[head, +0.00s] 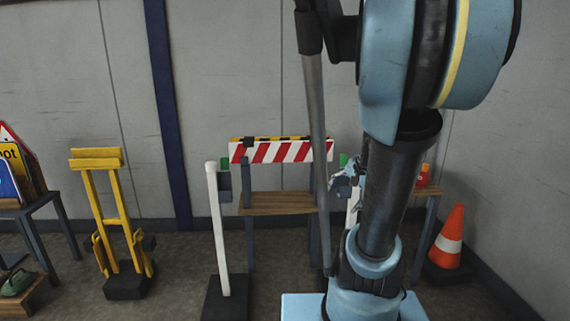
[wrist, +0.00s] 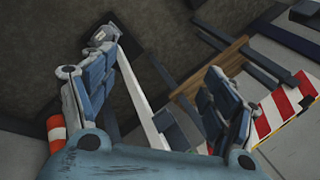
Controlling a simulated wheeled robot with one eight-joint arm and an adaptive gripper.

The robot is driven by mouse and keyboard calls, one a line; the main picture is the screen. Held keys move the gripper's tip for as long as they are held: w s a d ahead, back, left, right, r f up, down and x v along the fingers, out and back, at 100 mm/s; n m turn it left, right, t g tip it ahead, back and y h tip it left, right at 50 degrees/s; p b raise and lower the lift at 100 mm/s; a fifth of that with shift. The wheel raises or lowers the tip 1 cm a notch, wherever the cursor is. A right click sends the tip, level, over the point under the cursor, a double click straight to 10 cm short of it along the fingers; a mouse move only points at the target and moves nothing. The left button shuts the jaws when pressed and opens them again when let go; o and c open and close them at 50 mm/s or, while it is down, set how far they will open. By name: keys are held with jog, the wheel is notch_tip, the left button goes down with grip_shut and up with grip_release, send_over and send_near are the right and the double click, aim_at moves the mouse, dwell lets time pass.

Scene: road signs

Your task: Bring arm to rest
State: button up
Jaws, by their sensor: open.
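My arm fills the right half of the head view. My gripper (head: 346,178) shows only partly there, behind the arm, near the right end of the red-and-white striped barrier board (head: 280,151). In the wrist view my gripper (wrist: 160,58) is open, with its two blue fingers spread apart. A white post (wrist: 142,98) shows between the fingers in that picture; I see no finger closed on it. The striped board (wrist: 288,108) is at the right of the wrist view, beyond the right finger.
A wooden bench (head: 275,202) stands behind the left white post (head: 219,230). A yellow stand (head: 112,210) is further left, and road signs (head: 18,165) rest on a table at far left. An orange cone (head: 449,236) stands at right. A grey wall closes the back.

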jog(key=s+a+f+n+g+h, duration=0.1)
jog(key=s+f+n+h, duration=0.2)
jog(key=s, duration=1.1)
notch_tip(320, 180, down, 2)
jog(key=n, duration=0.5)
jog(key=shift+s+a+n+g, duration=0.15)
jog(key=shift+n+g, duration=0.25)
jog(key=shift+w+f, duration=0.25)
jog(key=shift+w, duration=0.2)
